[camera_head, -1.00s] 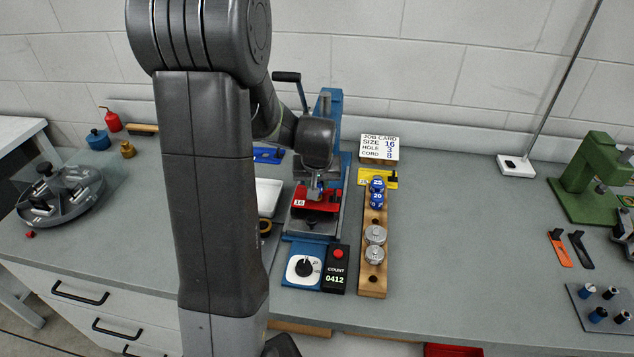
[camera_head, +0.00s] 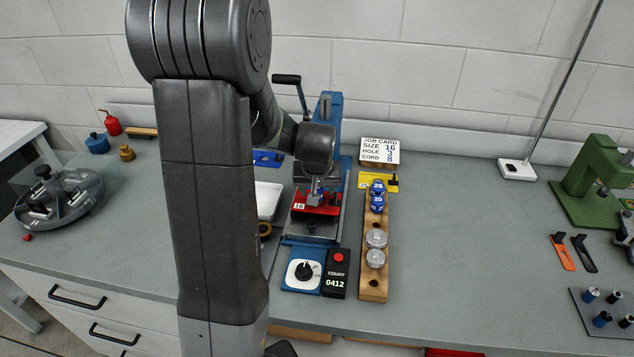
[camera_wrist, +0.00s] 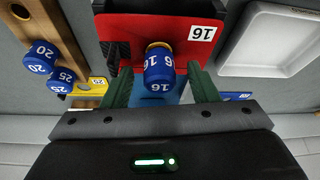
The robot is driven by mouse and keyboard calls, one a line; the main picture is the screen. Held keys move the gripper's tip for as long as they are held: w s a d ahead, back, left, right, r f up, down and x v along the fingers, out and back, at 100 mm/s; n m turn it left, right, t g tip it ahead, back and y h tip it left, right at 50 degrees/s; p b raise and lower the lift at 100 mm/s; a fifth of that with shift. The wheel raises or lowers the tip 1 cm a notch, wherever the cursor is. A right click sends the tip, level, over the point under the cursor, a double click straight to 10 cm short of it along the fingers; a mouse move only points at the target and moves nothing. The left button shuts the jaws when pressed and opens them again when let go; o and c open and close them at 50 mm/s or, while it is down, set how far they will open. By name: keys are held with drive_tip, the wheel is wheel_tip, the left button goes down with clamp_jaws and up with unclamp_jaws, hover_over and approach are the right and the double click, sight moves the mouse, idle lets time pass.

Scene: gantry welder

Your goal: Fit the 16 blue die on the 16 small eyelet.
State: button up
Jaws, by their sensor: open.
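The blue die marked 16 (camera_wrist: 158,74) stands against a brass-coloured piece at the red holder (camera_wrist: 118,30), which carries a white 16 label (camera_wrist: 202,33). Whether that piece is the small eyelet, and how fully the die sits on it, I cannot tell. My gripper (camera_wrist: 160,80) is open, its green fingers on either side of the die with visible gaps. In the head view my gripper (camera_head: 316,192) is over the red holder (camera_head: 327,210) in the blue press (camera_head: 333,108); my arm hides part of it.
A wooden rack (camera_head: 374,287) right of the press holds blue dies (camera_head: 377,201) marked 20 and 25, and silver pieces (camera_head: 376,239). A yellow holder (camera_head: 391,181) is behind. A white tray (camera_wrist: 270,45) lies beside the red holder.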

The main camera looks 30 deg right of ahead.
drive_tip(key=v, duration=1.3)
drive_tip(key=shift+r+b, duration=0.25)
drive_tip(key=shift+b, duration=0.15)
drive_tip(key=shift+s+a, duration=0.15)
drive_tip(key=p+x, duration=0.1)
drive_tip(key=x, duration=1.2)
drive_tip(key=shift+w+d+f, duration=0.2)
drive_tip(key=shift+f, duration=0.1)
drive_tip(key=shift+r, duration=0.1)
